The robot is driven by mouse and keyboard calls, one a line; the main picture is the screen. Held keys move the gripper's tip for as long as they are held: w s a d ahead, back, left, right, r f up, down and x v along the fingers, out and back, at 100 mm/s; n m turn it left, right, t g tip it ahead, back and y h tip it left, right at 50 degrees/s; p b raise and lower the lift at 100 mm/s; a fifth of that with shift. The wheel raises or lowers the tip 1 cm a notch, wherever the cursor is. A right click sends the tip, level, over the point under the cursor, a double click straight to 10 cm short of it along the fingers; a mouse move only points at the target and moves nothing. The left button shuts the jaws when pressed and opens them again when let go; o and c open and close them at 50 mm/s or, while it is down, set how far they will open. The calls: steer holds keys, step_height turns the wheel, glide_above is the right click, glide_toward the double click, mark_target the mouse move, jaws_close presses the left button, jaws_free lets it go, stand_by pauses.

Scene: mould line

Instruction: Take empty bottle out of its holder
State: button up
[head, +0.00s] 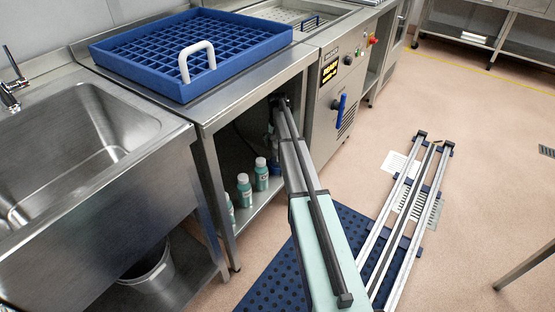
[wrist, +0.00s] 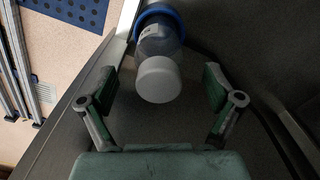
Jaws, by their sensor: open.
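In the wrist view, a clear, empty-looking bottle (wrist: 160,40) with a white cap (wrist: 158,80) points its cap toward my gripper. A blue ring-shaped holder (wrist: 148,12) surrounds its far part. My gripper (wrist: 159,88) is open, with one finger on each side of the cap and visible gaps to both. In the head view my arm reaches under the steel counter, and my gripper and this bottle cannot be made out clearly there.
Several teal-filled bottles (head: 244,190) with white caps stand on the lower shelf (head: 246,217) under the counter (head: 225,105). A blue rack (head: 135,62) with a pale handle lies on top. A sink (head: 80,125) is at left. Dark surfaces flank my gripper closely in the wrist view.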

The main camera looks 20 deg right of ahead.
mark_target(277, 156)
step_height(277, 156, down, 6)
steer(key=b, duration=0.1)
steer(key=shift+d, duration=0.15)
steer(key=shift+c, duration=0.3)
steer(key=c, duration=1.2)
